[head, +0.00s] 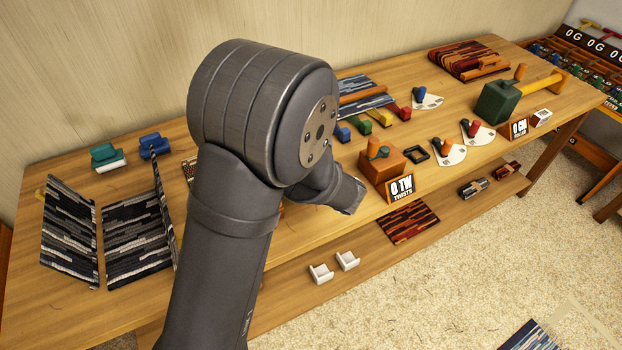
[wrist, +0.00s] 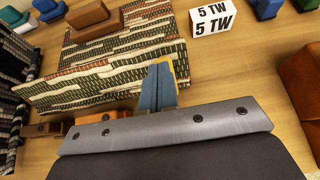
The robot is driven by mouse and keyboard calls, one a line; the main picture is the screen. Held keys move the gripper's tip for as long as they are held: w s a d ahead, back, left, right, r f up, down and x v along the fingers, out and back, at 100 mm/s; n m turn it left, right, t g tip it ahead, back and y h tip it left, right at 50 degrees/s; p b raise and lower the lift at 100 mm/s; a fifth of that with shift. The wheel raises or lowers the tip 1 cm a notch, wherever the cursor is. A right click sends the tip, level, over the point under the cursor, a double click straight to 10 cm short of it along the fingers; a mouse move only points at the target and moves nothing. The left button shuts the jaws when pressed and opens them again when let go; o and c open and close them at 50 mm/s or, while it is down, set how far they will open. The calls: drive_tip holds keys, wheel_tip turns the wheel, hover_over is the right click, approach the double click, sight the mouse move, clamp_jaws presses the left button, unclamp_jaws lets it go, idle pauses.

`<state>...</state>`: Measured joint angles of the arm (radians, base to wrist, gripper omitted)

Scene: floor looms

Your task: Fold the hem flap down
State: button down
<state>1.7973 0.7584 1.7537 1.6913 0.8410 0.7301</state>
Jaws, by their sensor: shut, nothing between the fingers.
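In the wrist view, a cream, green and brown woven cloth (wrist: 150,37) lies flat on the table. A long strip of the same weave, the hem flap (wrist: 85,84), runs along its near edge and looks raised at a tilt. My gripper (wrist: 160,80) is shut and empty, its blue fingers at the right end of the flap. They overlap the flap in the picture; I cannot tell whether they touch it. In the head view my arm hides my gripper and most of this cloth; a small patterned patch (head: 189,170) shows at the arm's left.
A brown block (wrist: 88,14) sits on the cloth's far part. A white "5 TW" sign (wrist: 211,20) stands to the right. An orange-brown block (head: 381,168) and an "0 TW" sign (head: 400,189) lie right of my arm.

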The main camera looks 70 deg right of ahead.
drive_tip(key=w+d+g+y, duration=0.2)
drive_tip(key=shift+w+d+r+g+y, duration=0.2)
drive_tip(key=shift+w+d+g+y, duration=0.1)
drive_tip(key=shift+w+d, duration=0.05)
drive_tip(key=shift+w+d+f+g+y, duration=0.2)
drive_tip(key=shift+w+d+g+y, duration=0.4)
drive_tip(key=shift+w+d+f+g+y, duration=0.15)
drive_tip(key=shift+w+d+g+y, duration=0.45)
drive_tip(key=shift+w+d+f+g+y, duration=0.6)
drive_tip(key=shift+w+d+g+y, duration=0.15)
drive_tip(key=shift+g+y, duration=0.15)
drive_tip(key=shift+w+d+f, duration=0.6)
drive_tip(key=shift+f, duration=0.1)
drive_tip(key=w+d+v, duration=0.2)
drive_tip(key=v, duration=1.1)
drive_tip(key=shift+r, duration=0.65)
drive_tip(key=shift+f, duration=0.1)
